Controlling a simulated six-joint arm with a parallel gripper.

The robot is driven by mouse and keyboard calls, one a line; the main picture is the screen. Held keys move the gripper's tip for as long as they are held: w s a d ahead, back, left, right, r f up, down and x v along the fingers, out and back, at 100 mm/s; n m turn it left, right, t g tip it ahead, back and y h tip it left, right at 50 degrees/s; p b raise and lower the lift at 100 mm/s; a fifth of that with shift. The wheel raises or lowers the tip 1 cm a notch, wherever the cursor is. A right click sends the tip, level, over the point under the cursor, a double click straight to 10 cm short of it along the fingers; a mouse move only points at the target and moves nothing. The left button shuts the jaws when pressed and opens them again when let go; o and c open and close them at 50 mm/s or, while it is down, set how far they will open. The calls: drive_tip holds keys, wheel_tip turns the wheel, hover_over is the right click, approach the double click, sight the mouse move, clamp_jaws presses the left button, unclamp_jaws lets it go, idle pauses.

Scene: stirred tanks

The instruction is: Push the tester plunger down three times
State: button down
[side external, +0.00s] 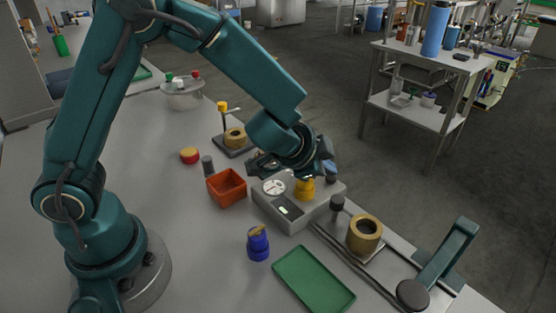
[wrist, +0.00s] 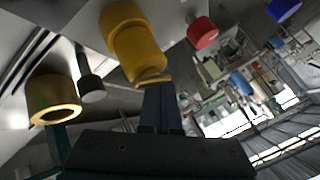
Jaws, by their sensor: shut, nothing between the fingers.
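The tester is a pale grey box (side external: 283,213) with a small lit display and a round white dial on top. Its yellow plunger (side external: 305,188) stands at the right of the box top. My gripper (side external: 326,172) is low over the tester, close beside or behind the plunger; its fingertips are largely hidden in the side view. In the wrist view, a yellow stepped cylinder (wrist: 138,48), which looks like the plunger, is just beyond my shut, empty fingers (wrist: 160,88). I cannot tell whether they touch it.
An orange bin (side external: 227,187) is left of the tester. A blue bottle (side external: 258,245) and green tray (side external: 312,279) lie in front. A brass-coloured ring (side external: 364,235) and dark knob (side external: 337,203) stand to the right. A yellow-topped stand (side external: 232,140) is behind.

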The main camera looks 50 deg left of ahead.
drive_tip(key=shift+f, duration=0.15)
idle(0.4)
drive_tip(key=shift+r, duration=1.15)
drive_tip(key=shift+r, duration=0.1)
drive_tip(key=shift+r, duration=2.4)
wheel_tip(320, 180, up, 4)
drive_tip(key=shift+f, duration=0.1)
idle(0.6)
drive_tip(key=shift+f, duration=0.15)
